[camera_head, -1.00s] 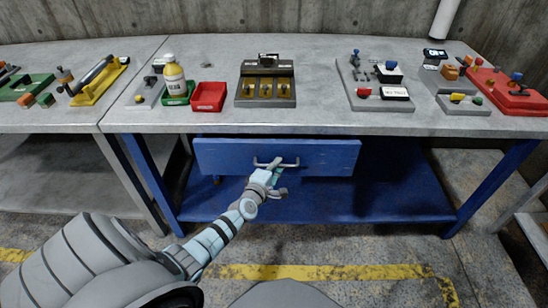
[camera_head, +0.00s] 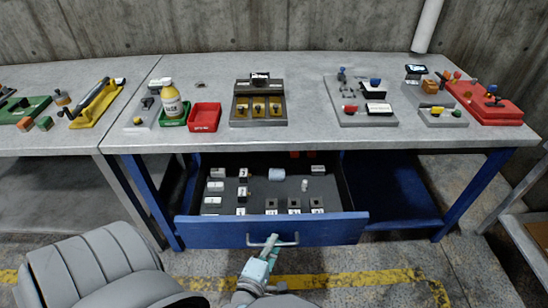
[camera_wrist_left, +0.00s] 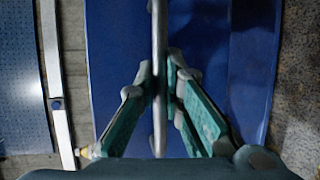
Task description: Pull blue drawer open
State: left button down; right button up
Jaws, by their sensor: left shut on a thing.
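The blue drawer (camera_head: 210,233) hangs under the grey workbench and stands well out, with its inside showing. Its grey bar handle (camera_head: 287,241) is on the middle of the front panel. My left gripper (camera_head: 268,246) is at the handle and shut on it. In the left wrist view the handle (camera_wrist_left: 159,40) runs between the two teal fingers of the gripper (camera_wrist_left: 160,85), with the blue drawer front (camera_wrist_left: 115,50) behind. My right gripper is in neither view.
Several small white and dark blocks lie in the drawer. The grey bench top (camera_head: 300,75) carries a yellow bottle (camera_head: 171,100), a red bin (camera_head: 205,117) and several fixtures. A blue bench leg (camera_head: 480,190) stands to the right. Yellow tape marks the floor.

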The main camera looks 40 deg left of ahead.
pick_arm(q)
jog(key=shift+s+d, duration=0.45)
jog(key=shift+s, duration=0.05)
jog(key=c, duration=2)
grip_release()
jog(key=shift+o, duration=0.2)
